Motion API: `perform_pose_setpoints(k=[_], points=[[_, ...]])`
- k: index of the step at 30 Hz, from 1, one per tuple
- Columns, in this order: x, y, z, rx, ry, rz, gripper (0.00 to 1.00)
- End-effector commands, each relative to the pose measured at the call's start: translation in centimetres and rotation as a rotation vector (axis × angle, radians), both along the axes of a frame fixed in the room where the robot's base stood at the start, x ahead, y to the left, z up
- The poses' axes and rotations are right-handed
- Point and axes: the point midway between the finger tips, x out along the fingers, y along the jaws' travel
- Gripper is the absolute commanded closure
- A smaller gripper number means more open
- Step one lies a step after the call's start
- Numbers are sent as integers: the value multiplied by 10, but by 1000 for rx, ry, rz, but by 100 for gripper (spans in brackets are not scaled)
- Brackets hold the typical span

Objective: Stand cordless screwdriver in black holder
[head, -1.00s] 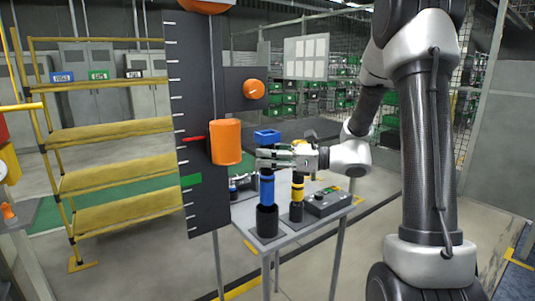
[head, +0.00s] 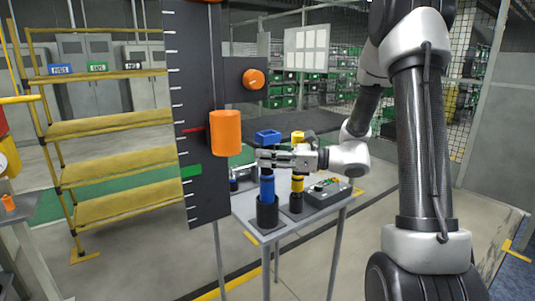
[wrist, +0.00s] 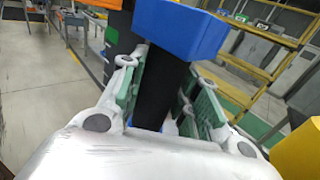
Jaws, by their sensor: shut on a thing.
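The cordless screwdriver has a blue block top (head: 268,136) and a blue lower body (head: 267,188). My gripper (head: 272,159) is shut around its black middle. The wrist view shows the blue top (wrist: 180,30) above the green-padded fingers (wrist: 160,95) and the black handle (wrist: 160,85) between them. The screwdriver is upright. The black holder (head: 267,214) stands on the small table (head: 240,207) directly below, and the lower body meets its mouth, seemingly partly inside. How deep the tip sits is hidden by the holder wall.
A yellow screwdriver (head: 297,184) stands in a dark holder close on the right; yellow also shows in the wrist view (wrist: 298,150). A dark panel with an orange cylinder (head: 226,133) rises left of the table.

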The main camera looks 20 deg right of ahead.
Motion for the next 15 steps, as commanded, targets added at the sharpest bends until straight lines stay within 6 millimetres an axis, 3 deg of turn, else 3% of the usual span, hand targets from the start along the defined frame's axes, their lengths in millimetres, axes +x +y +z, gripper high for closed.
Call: perform_pose_setpoints(k=[15], points=[[0, 0, -13, 2, -1, 0, 97]])
